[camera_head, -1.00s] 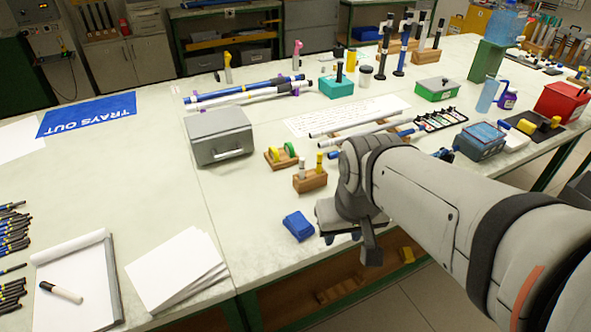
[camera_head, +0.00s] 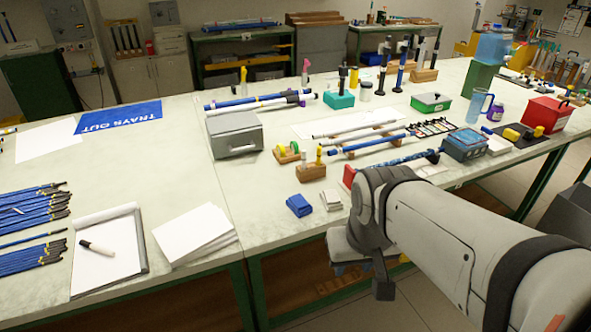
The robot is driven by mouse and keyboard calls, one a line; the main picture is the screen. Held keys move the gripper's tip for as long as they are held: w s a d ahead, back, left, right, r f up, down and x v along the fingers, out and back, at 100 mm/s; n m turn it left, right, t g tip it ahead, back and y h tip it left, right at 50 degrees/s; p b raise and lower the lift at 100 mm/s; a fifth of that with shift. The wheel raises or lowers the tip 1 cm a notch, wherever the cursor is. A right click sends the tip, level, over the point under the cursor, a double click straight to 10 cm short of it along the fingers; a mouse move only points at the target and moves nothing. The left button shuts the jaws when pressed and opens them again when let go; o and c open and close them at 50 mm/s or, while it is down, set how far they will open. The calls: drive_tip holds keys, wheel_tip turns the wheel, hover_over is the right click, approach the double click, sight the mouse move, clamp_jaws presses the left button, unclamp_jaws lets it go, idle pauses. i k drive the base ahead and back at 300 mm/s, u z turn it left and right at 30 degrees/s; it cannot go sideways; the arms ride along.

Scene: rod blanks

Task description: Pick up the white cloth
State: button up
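A small folded white cloth (camera_head: 331,200) lies flat near the front edge of the table, just right of a folded blue cloth (camera_head: 299,205). My gripper (camera_head: 362,272) is in front of and to the right of the white cloth, apart from it in the picture, over the table's front edge. Its body hides the space between its fingers, so I cannot tell whether it is open or shut. A small dark blue patch shows under it.
Wooden blocks (camera_head: 311,172) stand behind the cloths. A grey metal box (camera_head: 235,135) is farther back. White paper sheets (camera_head: 194,233) and a notepad (camera_head: 106,255) lie to the left. A red object (camera_head: 349,176) is close behind my wrist. Bare tabletop lies left of the blue cloth.

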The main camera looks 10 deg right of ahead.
sight(331, 201)
drive_tip(key=z, duration=0.15)
drive_tip(key=i, duration=0.9)
drive_tip(key=u, duration=0.2)
drive_tip(key=k, duration=0.8)
drive_tip(key=z, duration=0.2)
drive_tip(key=i, duration=0.8)
drive_tip(key=u, duration=0.05)
